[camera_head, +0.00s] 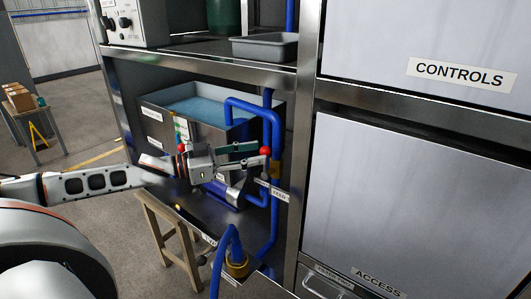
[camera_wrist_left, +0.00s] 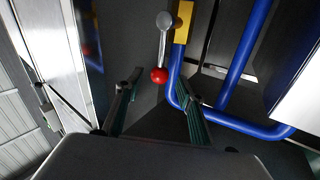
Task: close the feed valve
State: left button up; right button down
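The valve has a grey lever with a red ball knob (camera_head: 265,151) and a yellow body (camera_head: 276,168) on a blue pipe. In the left wrist view the lever (camera_wrist_left: 163,45) runs from beside the yellow body (camera_wrist_left: 183,22) down to the red knob (camera_wrist_left: 159,75). My left gripper (camera_head: 258,155) is in front of the tank, its fingers pointing right at the knob. In the wrist view my left gripper (camera_wrist_left: 163,85) is open, with the knob near the gap between its fingertips. No clear contact shows. My right gripper is out of view.
Blue pipes (camera_head: 275,225) run close by the valve. A tank of blue liquid (camera_head: 195,105) stands behind my gripper. A steel cabinet post (camera_head: 300,150) is just right of the valve. A shelf with a grey tray (camera_head: 265,46) lies above. A lower yellow fitting (camera_head: 236,265) holds a blue hose.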

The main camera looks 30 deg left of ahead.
aim_at(265, 151)
pick_arm(q)
jog(key=shift+x, duration=1.3)
jog(key=shift+w+d+p, duration=0.35)
jog(key=shift+w+d, duration=0.05)
jog(key=shift+w, duration=0.1)
grip_shut()
